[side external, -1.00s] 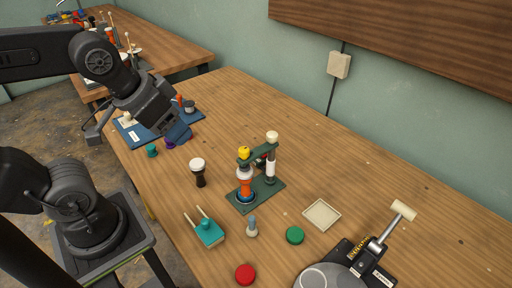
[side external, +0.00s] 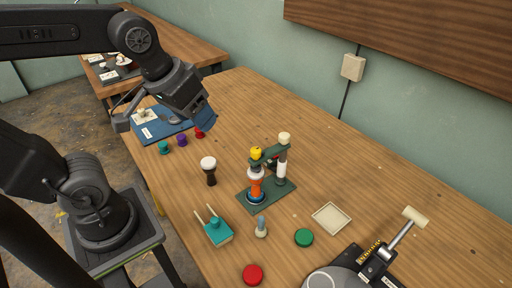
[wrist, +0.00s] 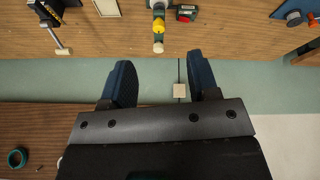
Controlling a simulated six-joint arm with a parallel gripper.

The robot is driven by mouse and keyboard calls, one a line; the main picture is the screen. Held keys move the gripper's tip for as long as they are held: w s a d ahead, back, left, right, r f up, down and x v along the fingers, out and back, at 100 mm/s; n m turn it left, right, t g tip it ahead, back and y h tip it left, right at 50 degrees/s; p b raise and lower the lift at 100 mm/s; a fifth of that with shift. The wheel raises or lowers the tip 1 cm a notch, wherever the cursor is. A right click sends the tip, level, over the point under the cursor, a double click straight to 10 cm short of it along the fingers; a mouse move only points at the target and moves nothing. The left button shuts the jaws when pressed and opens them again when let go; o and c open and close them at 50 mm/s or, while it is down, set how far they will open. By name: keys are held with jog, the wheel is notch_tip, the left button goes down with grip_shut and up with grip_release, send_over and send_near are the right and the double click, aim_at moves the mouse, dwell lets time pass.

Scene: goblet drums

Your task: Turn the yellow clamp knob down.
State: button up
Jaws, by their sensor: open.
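The yellow clamp knob (side external: 256,153) sits on top of a green clamp arm, above an orange, white and blue goblet drum (side external: 256,187) on a green base plate (side external: 286,189). A cream knob (side external: 284,138) tops the clamp's post. In the wrist view the yellow knob (wrist: 158,25) shows near the top edge, with the cream knob (wrist: 158,47) below it. My gripper (side external: 208,118) is open and empty, raised above the table and apart from the clamp, up and left of it. Its two blue fingers (wrist: 160,78) are spread in the wrist view.
A black-and-white goblet drum (side external: 209,170) stands left of the clamp. A teal block with sticks (side external: 217,233), a grey-blue piece (side external: 261,229), green (side external: 304,237) and red (side external: 252,274) discs and a square tray (side external: 332,218) lie around it. A mallet (side external: 402,232) is at the right.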

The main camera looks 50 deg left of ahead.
jog(key=w+n+g, duration=0.3)
jog(key=w+n, duration=0.4)
jog(key=w, duration=0.1)
jog(key=n+g, duration=0.2)
jog(key=n, duration=0.5)
send_near(256, 149)
notch_tip(256, 149, down, 9)
jog(key=shift+s+f, duration=0.1)
jog(key=shift+f, duration=0.1)
jog(key=c, duration=0.9)
jog(key=shift+c, duration=0.2)
